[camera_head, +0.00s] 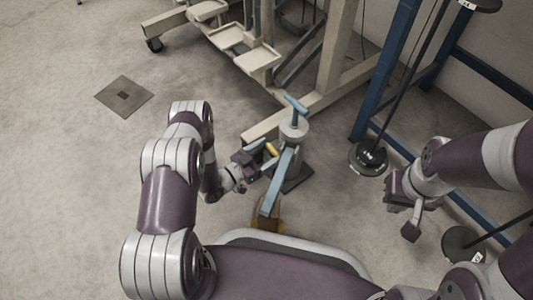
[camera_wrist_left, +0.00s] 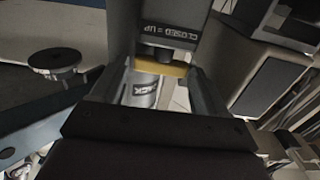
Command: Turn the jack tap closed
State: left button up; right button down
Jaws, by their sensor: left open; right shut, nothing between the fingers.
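The jack (camera_head: 294,131) stands upright on a dark base, with a blue T-handle (camera_head: 296,104) on top and a long blue lever (camera_head: 277,182) slanting toward me. The yellow tap (camera_head: 271,149) is on its left side. It also shows in the left wrist view (camera_wrist_left: 163,69), below a label reading "CLOSED = UP" (camera_wrist_left: 172,33). My left gripper (camera_head: 258,157) is open, and the wrist view shows the yellow tap between its fingers (camera_wrist_left: 155,90). I cannot tell whether they touch it. My right gripper (camera_head: 404,218) is shut and empty, away to the right.
A beige metal frame (camera_head: 335,50) stands behind the jack. A small wooden block (camera_head: 267,214) lies below the lever's near end. The floor at the left is clear apart from a flat square plate (camera_head: 124,96).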

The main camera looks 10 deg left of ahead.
pick_arm(q)
jog(key=c, duration=0.8)
jog(key=shift+a+m+g+h, duration=0.1)
jog(key=shift+m+g+h, duration=0.7)
jog(key=shift+h, duration=0.2)
jog(key=o, duration=0.8)
